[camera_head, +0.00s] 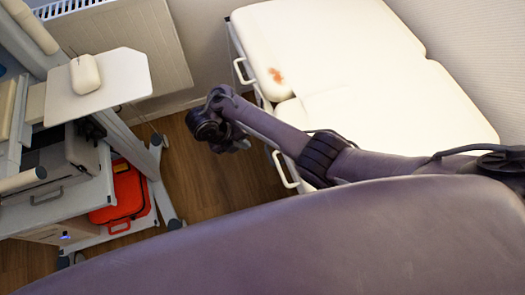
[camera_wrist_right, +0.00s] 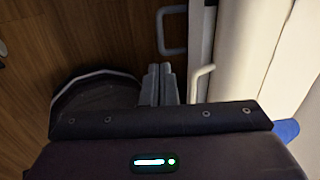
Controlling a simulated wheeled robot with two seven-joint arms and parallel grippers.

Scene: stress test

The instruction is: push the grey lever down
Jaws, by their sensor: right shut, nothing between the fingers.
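My right gripper (camera_head: 238,146) is beside the long side of the white padded couch (camera_head: 390,95), above the wooden floor. In the right wrist view its two grey fingers (camera_wrist_right: 158,84) are together, with nothing between them. Just right of the fingers is a pale bent bar (camera_wrist_right: 201,78), close to them; I cannot tell whether they touch. Farther up is a grey U-shaped bar (camera_wrist_right: 168,32) on the couch's side. I cannot tell which of these bars is the grey lever. In the head view, similar bars show at the couch's upper left corner (camera_head: 242,72) and lower side (camera_head: 284,172). My left gripper is out of view.
A trolley at the left bears a pale tray (camera_head: 125,72) with a white mouse-like device (camera_head: 85,74). A red case (camera_head: 122,198) lies on its lower shelf. A radiator (camera_head: 70,8) is on the back wall. Floor (camera_head: 190,185) between trolley and couch is clear. The couch has a red stain.

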